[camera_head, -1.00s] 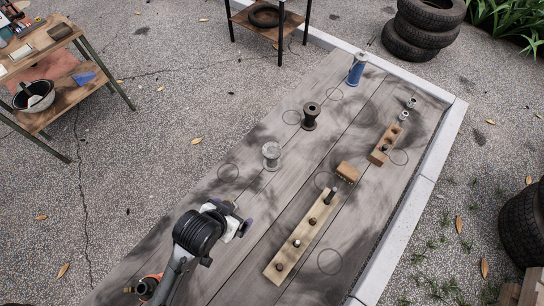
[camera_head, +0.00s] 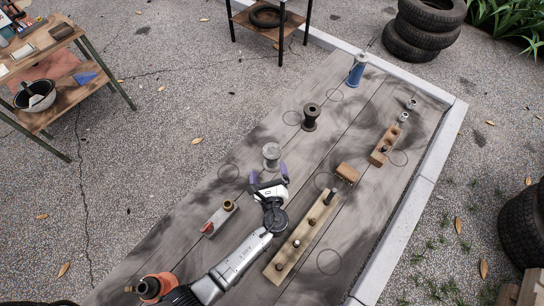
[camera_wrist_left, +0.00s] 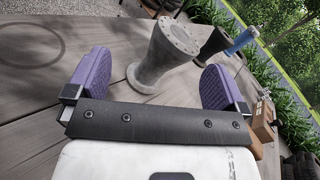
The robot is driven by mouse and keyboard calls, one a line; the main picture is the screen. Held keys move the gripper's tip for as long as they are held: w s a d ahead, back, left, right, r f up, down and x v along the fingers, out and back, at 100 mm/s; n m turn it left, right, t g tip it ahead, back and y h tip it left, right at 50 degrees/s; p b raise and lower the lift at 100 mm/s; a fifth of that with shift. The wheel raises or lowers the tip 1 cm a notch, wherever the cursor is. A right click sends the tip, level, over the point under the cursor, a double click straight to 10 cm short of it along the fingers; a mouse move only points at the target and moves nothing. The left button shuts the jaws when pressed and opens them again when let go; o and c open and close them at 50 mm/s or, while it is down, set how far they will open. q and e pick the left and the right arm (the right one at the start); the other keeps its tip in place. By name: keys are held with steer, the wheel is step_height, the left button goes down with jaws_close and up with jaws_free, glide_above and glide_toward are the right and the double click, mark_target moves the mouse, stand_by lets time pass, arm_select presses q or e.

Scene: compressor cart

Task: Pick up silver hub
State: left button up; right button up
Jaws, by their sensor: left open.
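The silver hub (camera_head: 271,155) is a grey flanged spool standing upright on the plank table (camera_head: 330,110). It also shows large in the left wrist view (camera_wrist_left: 160,60), its top flange holed. My left gripper (camera_head: 269,173) is open, with its purple-padded fingers just on the near side of the hub. In the left wrist view the gripper (camera_wrist_left: 157,78) has one finger at each side of the hub, with clear gaps. The hub's lower near side is partly hidden by the gripper in the head view. My right gripper is not in view.
A dark spool (camera_head: 311,116) and a blue cylinder (camera_head: 356,69) stand farther back. A pale pegged board (camera_head: 301,243), a brown block (camera_head: 347,173) and a second pegged board (camera_head: 384,146) lie right. A grey block (camera_head: 219,218) and an orange part (camera_head: 157,287) are nearer left.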

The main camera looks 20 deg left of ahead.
mark_target(272, 155)
arm_select(q)
steer(key=m, duration=0.1)
steer(key=d+m, duration=0.1)
steer(key=m+h, duration=0.1)
steer(key=m, duration=0.1)
steer(key=shift+w+d+r+t, duration=0.15)
steer(key=shift+w+r+t, duration=0.1)
steer(key=shift+w+t, duration=0.15)
steer(key=shift+m+h, duration=0.3)
steer(key=shift+m, duration=0.4)
steer(key=shift+b+x, duration=0.4)
steer(key=shift+x, duration=3.3)
steer(key=shift+c, duration=0.4)
steer(key=shift+r, duration=0.1)
steer(key=c, duration=1.2)
